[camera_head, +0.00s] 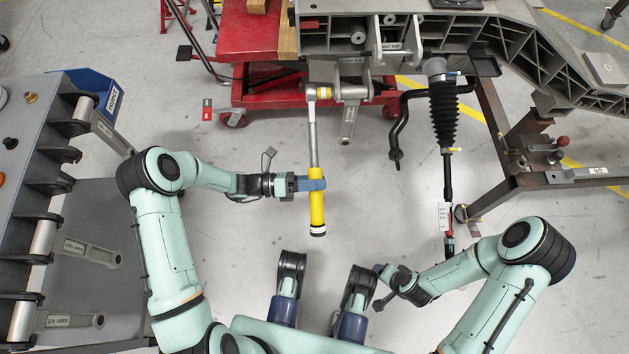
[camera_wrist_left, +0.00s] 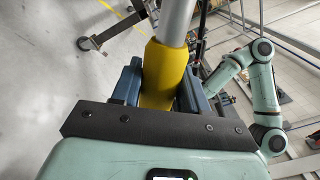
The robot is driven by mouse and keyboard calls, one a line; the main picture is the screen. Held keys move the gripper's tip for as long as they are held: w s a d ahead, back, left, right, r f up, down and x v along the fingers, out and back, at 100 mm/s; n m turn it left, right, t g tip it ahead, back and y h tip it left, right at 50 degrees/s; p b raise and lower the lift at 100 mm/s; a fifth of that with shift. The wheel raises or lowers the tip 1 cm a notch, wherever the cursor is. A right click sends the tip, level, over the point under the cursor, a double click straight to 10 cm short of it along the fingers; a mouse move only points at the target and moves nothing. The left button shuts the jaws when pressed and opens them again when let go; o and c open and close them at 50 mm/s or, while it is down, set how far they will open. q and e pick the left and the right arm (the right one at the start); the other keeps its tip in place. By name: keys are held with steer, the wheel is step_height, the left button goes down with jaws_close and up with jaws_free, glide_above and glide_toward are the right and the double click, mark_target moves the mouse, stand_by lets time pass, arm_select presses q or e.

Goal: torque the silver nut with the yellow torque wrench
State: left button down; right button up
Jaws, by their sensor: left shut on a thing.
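The yellow torque wrench (camera_head: 316,200) stands out from the fixture, with its yellow handle toward me and its silver shaft running up to its head at the chassis fixture. My left gripper (camera_head: 314,184) is shut on the top part of the yellow handle. In the left wrist view the blue fingers of the left gripper (camera_wrist_left: 160,88) sit on both sides of the yellow handle (camera_wrist_left: 163,70). The wrench head (camera_head: 318,93) is at the bracket under the fixture. The silver nut cannot be made out there. My right gripper (camera_head: 379,286) is low at the right, away from the wrench; its fingers are unclear.
The grey chassis fixture (camera_head: 545,60) spans the top right. A black bellows strut (camera_head: 444,115) hangs right of the wrench. A red cart (camera_head: 245,40) stands behind. A grey rack (camera_head: 45,130) with a blue bin (camera_head: 92,84) is at the left. Floor between is clear.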

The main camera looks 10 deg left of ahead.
arm_select(q)
steer(key=shift+w, duration=0.25)
steer(key=shift+s+a, duration=0.2)
steer(key=shift+a, duration=0.35)
steer(key=shift+s+a, duration=0.15)
steer(key=shift+a, duration=0.35)
stand_by(0.4)
steer(key=shift+v, duration=2.45)
